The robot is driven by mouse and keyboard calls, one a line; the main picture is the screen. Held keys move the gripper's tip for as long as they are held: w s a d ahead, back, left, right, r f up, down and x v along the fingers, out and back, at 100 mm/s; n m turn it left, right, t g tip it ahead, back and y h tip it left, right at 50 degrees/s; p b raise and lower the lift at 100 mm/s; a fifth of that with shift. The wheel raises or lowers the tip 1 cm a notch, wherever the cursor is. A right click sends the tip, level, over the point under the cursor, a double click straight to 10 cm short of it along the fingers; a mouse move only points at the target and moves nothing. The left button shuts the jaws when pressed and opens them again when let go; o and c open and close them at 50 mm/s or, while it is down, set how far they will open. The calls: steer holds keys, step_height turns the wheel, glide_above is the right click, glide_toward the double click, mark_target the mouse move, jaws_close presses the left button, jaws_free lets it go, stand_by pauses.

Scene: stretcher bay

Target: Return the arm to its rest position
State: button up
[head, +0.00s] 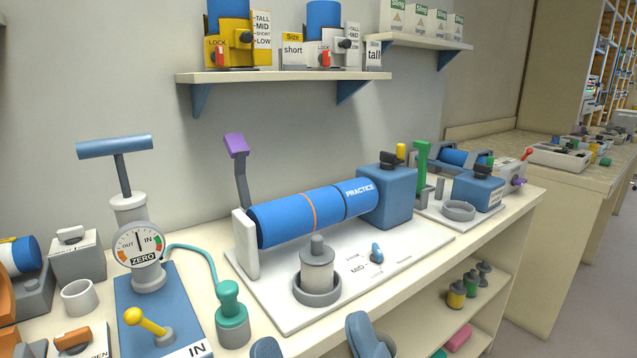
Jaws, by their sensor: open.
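My gripper (314,342) shows only at the bottom edge of the head view, as two blue-grey fingertips set well apart. It is open, with nothing visible between the tips. The rest of my gripper and my arm are below the picture. The fingertips appear in front of the near edge of the white practice board (415,245). On that board lies a blue cylinder marked PRACTICE (325,208), and a grey knobbed weight (317,265) stands in a round holder. I cannot tell how far the fingertips are from the bench.
A blue pump base (165,295) with a gauge (139,243), yellow lever (146,321) and teal plug (231,310) stands left. A purple-tipped lever (237,160) rises behind the cylinder. A wall shelf (285,77) hangs above. Open floor (570,280) shows at right.

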steer(key=s+d+f+m+g+h, duration=0.1)
steer(key=s+d+f+m+h, duration=0.9)
steer(key=d+f+m+h, duration=0.35)
steer(key=s+d+f+m+g+h, duration=0.1)
steer(key=s+d+f+m+g, duration=0.1)
steer(key=s, duration=0.5)
steer(key=s+d+f+m+g+h, duration=0.2)
steer(key=s+d+f+g, duration=0.1)
steer(key=s+d+g, duration=0.2)
steer(key=shift+s+d, duration=0.5)
steer(key=shift+s, duration=0.5)
